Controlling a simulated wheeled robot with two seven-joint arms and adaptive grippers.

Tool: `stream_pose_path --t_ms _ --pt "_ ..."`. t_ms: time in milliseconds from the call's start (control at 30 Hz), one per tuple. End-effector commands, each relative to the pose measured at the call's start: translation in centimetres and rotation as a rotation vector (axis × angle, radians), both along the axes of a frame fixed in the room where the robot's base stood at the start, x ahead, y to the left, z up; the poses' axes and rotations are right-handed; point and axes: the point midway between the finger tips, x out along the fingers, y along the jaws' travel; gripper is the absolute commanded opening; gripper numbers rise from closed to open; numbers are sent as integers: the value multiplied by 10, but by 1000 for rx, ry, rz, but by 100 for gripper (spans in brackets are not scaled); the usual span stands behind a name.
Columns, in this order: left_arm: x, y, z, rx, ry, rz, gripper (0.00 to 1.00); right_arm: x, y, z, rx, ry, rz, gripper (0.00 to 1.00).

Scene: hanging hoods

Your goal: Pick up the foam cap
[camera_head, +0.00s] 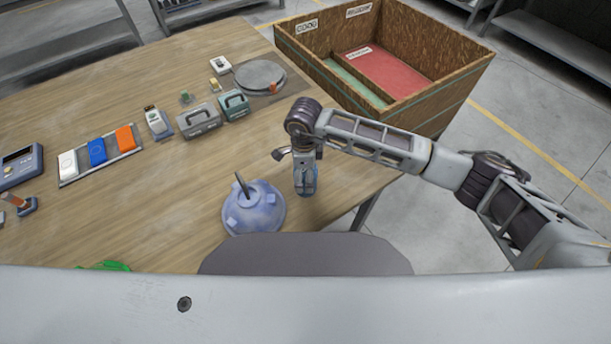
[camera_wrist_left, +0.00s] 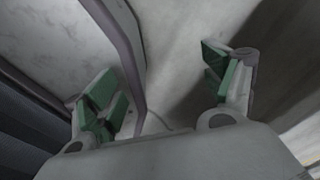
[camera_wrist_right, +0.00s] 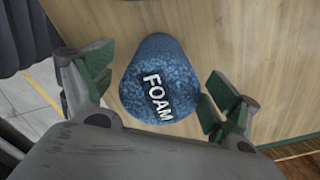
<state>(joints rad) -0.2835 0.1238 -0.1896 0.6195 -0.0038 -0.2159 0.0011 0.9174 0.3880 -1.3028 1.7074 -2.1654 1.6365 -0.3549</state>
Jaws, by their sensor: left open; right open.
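The foam cap (camera_wrist_right: 160,82) is a dark blue speckled cylinder with white letters FOAM. In the right wrist view it stands on the wooden table between the two spread green-padded fingers of my right gripper (camera_wrist_right: 157,84), which is open. In the head view my right gripper (camera_head: 305,180) points down over the table near its right edge, and the cap is mostly hidden under it. I cannot tell whether the fingers touch the cap. My left gripper (camera_wrist_left: 160,82) is open and empty in the left wrist view, with grey surfaces behind it. It is not in the head view.
A pale blue dome (camera_head: 254,207) with a dark stick stands just left of my right gripper. Grey cases (camera_head: 198,119), a round grey disc (camera_head: 260,76) and a tray of coloured blocks (camera_head: 128,153) lie farther back. A wooden crate (camera_head: 448,102) stands beyond the table.

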Motion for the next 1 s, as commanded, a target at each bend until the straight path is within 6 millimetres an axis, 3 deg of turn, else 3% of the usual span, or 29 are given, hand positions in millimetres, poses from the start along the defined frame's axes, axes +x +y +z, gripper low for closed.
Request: stream_pose_path --t_ms 267,567,767,1000 --pt "-1 -2 4 -3 2 0 83 1 -1 -24 1 0 -1 89" --pt "-8 -17 3 -18 8 3 83 1 -1 -26 2 0 -1 89" --pt "-8 -16 2 -18 10 2 83 1 -1 -26 2 0 -1 89" --pt "-7 -9 3 -10 7 1 83 1 -1 -26 2 -1 -1 58"
